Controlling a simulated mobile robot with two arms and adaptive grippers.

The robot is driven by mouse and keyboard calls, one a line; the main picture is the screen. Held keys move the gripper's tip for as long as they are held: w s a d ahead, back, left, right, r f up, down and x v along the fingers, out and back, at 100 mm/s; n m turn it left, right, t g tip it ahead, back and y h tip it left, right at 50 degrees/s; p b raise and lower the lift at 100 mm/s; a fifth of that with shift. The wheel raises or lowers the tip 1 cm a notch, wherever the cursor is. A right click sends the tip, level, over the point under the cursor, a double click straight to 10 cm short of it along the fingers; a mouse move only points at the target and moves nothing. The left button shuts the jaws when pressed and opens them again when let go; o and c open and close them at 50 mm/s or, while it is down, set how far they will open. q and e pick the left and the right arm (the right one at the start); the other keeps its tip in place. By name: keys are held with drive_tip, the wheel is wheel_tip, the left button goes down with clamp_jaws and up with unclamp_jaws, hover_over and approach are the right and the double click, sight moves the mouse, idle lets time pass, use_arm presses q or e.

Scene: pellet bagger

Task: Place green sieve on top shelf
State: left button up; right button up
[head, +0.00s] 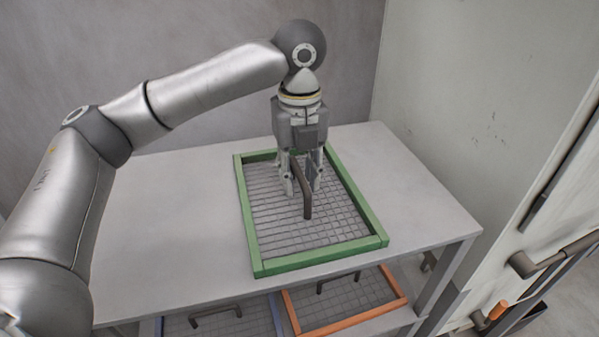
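The green sieve (379,224) has a green rectangular frame, a grey wire mesh and a dark bar handle (307,204). It appears to lie flat on the upper surface of a grey two-level shelf unit (170,220), towards its right half. My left gripper (304,187) points down over the sieve, with one finger on each side of the handle. Its fingers look spread wider than the bar, so it looks open around the handle. Part of the handle and the sieve's far edge are hidden behind the gripper. My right gripper is not in view.
Below the upper surface, a sieve with an orange frame (350,323) and one with a bluish frame (275,313) lie side by side, partly hidden. The upper surface is bare left of the green sieve. A pale cabinet (480,110) with handles stands at right; a grey wall is behind.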

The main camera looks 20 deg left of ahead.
sight(299, 171)
use_arm(q)
wheel_tip(299, 171, up, 12)
drive_tip(key=shift+r+b, duration=0.15)
drive_tip(key=shift+b, duration=0.25)
idle(0.4)
